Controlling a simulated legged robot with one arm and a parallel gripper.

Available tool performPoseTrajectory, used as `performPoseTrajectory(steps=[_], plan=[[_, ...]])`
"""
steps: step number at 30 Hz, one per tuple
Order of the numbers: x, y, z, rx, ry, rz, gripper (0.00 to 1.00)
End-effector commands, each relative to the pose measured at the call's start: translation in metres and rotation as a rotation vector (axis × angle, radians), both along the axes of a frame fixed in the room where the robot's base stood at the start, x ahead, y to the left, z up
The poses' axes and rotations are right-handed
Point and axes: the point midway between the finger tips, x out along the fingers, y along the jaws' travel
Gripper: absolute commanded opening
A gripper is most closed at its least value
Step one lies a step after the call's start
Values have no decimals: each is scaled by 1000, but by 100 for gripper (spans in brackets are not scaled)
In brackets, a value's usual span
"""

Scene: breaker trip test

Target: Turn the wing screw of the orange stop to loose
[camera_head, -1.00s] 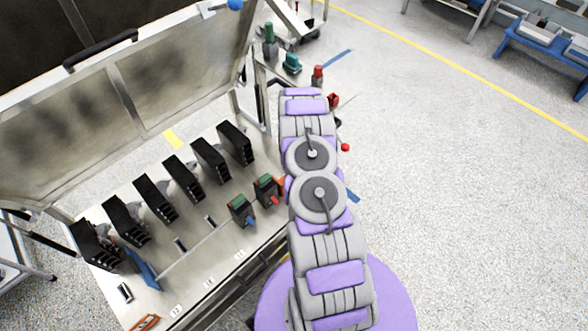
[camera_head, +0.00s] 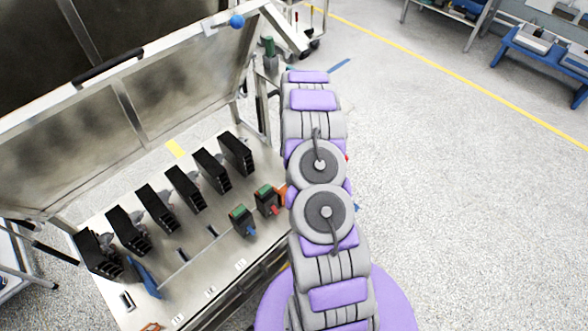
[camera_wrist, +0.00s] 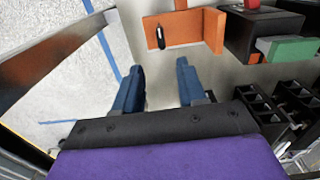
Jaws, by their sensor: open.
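The orange stop (camera_wrist: 212,30) is an angled bracket at the top of the wrist view, on the grey panel surface. Its dark wing screw (camera_wrist: 160,36) stands against the orange face at the left, looking long and thin. My gripper (camera_wrist: 158,68) has two blue fingers spread apart with nothing between them. The screw appears beyond the gap between the fingertips, apart from them. In the head view only a sliver of the orange stop (camera_head: 281,194) shows beside my arm, which hides my gripper there.
A dark breaker with a green top (camera_head: 266,198) stands beside the stop; a similar one (camera_head: 241,219) is to its left. Several black breakers (camera_head: 155,206) line the panel behind. The raised lid (camera_head: 120,100) stands behind them. Open floor lies to the right.

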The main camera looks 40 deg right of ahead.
Motion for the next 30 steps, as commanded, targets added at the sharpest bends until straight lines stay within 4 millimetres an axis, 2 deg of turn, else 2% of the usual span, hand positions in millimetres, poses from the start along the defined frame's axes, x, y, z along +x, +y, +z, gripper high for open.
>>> performPoseTrajectory(steps=[1, 3, 10, 30], plan=[[1, -1, 13, -2, -4, 0, 40], [1, -1, 25, -3, -3, 1, 40], [2, -2, 50, -2, -3, 1, 40], [1, -1, 53, 0, -1, 1, 40]])
